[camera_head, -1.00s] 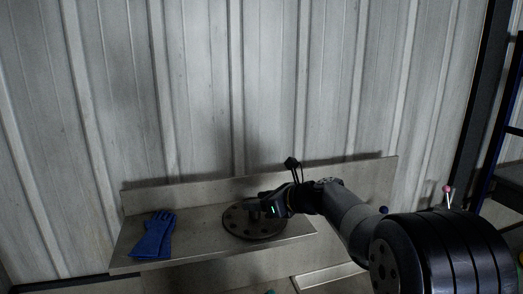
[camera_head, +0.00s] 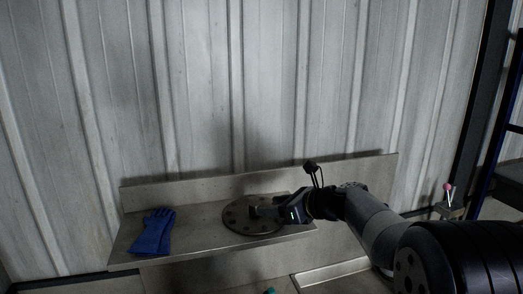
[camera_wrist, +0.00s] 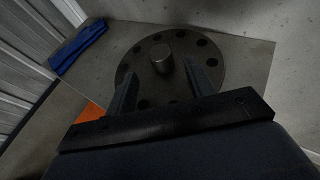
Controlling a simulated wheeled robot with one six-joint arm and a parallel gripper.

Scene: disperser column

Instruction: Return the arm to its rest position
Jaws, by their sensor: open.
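My gripper (camera_head: 268,211) is at the right part of the metal shelf in the head view, with its arm reaching in from the right. In the wrist view my gripper (camera_wrist: 165,90) has its two fingers spread apart with nothing held between them. A dark round flanged disc (camera_head: 240,222) with a ring of holes lies on the shelf. In the head view the gripper covers part of the disc.
The metal shelf (camera_head: 190,228) stands against a corrugated wall (camera_head: 230,90). Blue gloves (camera_head: 152,233) lie at its left end and show in the wrist view (camera_wrist: 78,46). A dark blue rack frame (camera_head: 500,130) stands at far right, near a pink-knobbed lever (camera_head: 447,187). An orange patch (camera_wrist: 90,112) shows in the wrist view.

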